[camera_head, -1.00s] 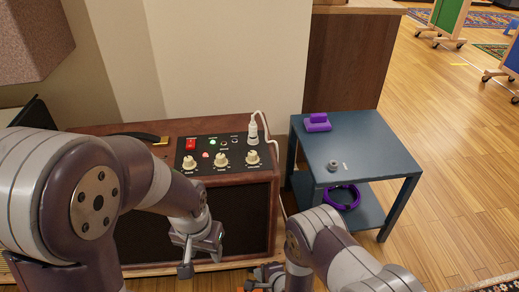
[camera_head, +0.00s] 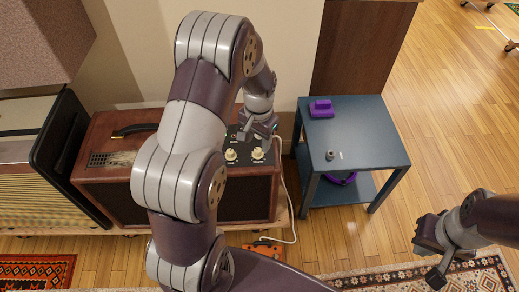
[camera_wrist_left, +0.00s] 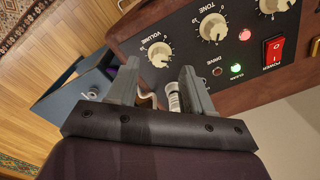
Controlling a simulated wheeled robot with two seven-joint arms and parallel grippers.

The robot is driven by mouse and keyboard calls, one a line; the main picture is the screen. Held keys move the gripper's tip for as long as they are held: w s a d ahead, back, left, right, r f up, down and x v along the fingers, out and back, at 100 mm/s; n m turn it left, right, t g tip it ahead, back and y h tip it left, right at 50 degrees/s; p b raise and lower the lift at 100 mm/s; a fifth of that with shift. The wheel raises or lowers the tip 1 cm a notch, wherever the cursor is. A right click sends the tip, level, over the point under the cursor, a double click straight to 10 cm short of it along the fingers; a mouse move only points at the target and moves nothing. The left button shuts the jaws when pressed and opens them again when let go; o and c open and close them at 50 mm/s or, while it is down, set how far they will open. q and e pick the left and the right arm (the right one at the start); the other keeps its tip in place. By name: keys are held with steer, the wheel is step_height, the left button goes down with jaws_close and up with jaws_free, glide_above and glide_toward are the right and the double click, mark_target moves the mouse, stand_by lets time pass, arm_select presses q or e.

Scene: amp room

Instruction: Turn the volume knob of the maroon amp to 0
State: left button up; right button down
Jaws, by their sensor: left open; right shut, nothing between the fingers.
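The maroon amp (camera_head: 105,185) stands against the wall with its black control panel on top. Its volume knob (camera_head: 257,153) is cream and rightmost on the panel; it also shows in the left wrist view (camera_wrist_left: 160,53), labelled VOLUME. Its exact setting is too small to read. My left gripper (camera_head: 258,130) is over the panel's back right. In the left wrist view its fingers (camera_wrist_left: 160,70) are open. My right gripper (camera_head: 436,245) is shut and empty, far right of the amp.
The tone knob (camera_wrist_left: 213,28) is beside the volume knob, with a red power switch (camera_wrist_left: 274,48) further along. A white cable (camera_head: 287,200) hangs at the amp's right side. A blue-grey table (camera_head: 370,140) with a purple object (camera_head: 321,109) stands to the right.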

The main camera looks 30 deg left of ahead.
mark_target(257, 151)
arm_select(q)
step_height(257, 151, down, 5)
steer(key=shift+r+b, duration=0.2)
steer(key=shift+b, duration=0.35)
arm_select(e)
steer(key=shift+f, duration=0.9)
arm_select(q)
jaws_close()
steer(key=shift+r, duration=0.1)
arm_select(e)
steer(key=shift+r, duration=0.15)
